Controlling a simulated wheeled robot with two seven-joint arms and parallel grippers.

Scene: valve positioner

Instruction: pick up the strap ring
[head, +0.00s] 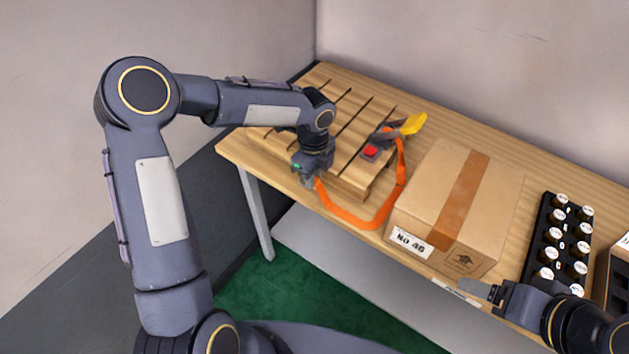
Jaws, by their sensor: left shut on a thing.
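One end runs up to a ratchet buckle with a red button (371,151) and a yellow handle (413,124), on the slatted wooden board. The other end goes to my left gripper (309,184), which points down at the front edge of the board and is shut on that strap end. The strap ring itself is hidden by the gripper and too small to make out. My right gripper (480,291) is in front of the cardboard box, apart from the strap; its finger gap cannot be made out.
The slatted board (352,108) lies on the wooden table (447,122). A taped cardboard box (437,194) marked "No 46" stands right of the strap. A black rack (551,235) with several white-capped bottles and another box are at the far right. The back strip of table is clear.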

